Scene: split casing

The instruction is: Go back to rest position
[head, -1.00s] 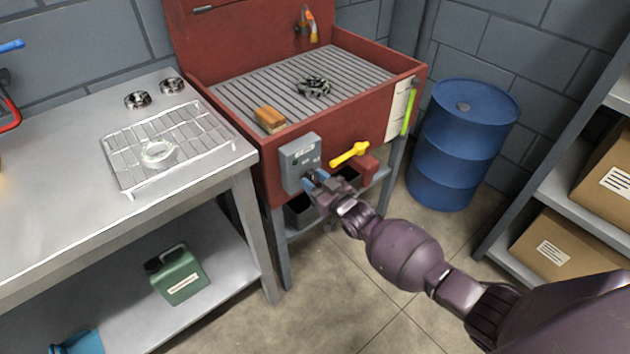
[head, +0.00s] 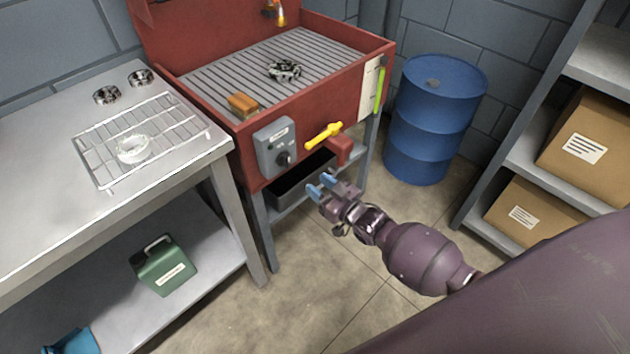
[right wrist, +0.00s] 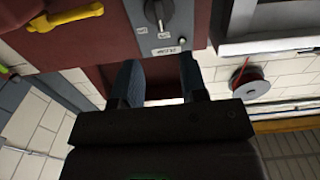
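My right gripper (head: 322,186) is open and empty, in front of the red wash basin (head: 228,150) and a little below its grey control box (head: 274,147). The box carries a dark round knob (head: 284,160), which nothing touches. In the right wrist view the two blue-grey fingers (right wrist: 158,85) stand apart with nothing between them. The control box knob (right wrist: 157,12) shows above them at the top edge. My left gripper is in neither view.
A yellow lever valve (head: 323,137) sticks out of the basin's front. A blue drum (head: 436,118) stands right of the basin, a shelf with cardboard boxes (head: 575,150) further right. A steel bench (head: 40,190) with a wire rack (head: 180,140) is at left. Floor in front is clear.

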